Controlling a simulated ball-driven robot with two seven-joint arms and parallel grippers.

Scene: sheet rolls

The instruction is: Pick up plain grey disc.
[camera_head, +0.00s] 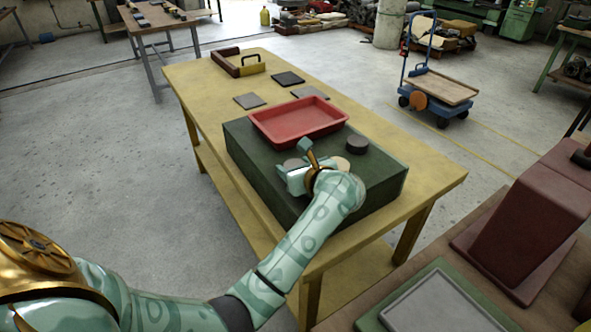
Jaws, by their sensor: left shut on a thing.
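A green block (385,182) lies on the yellow wooden table and bears a red tray (300,120) and several discs. My left gripper (300,166) is low over the front of the block, shut on what looks like the plain grey disc (292,163). Its jaws and wrist hide most of that disc, so I cannot tell whether it is clear of the block. A pale tan disc (341,163) lies just right of the gripper, partly hidden by my wrist. A dark grey disc (357,144) lies farther right, apart from the gripper. My right gripper is not in view.
Grey flat plates (249,101) and a dark plate (287,79) lie on the table (205,83) behind the tray. A brown and yellow open holder (226,66) stands at the far end. A maroon machine (520,225) and a green-framed grey panel (440,303) are at the right front.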

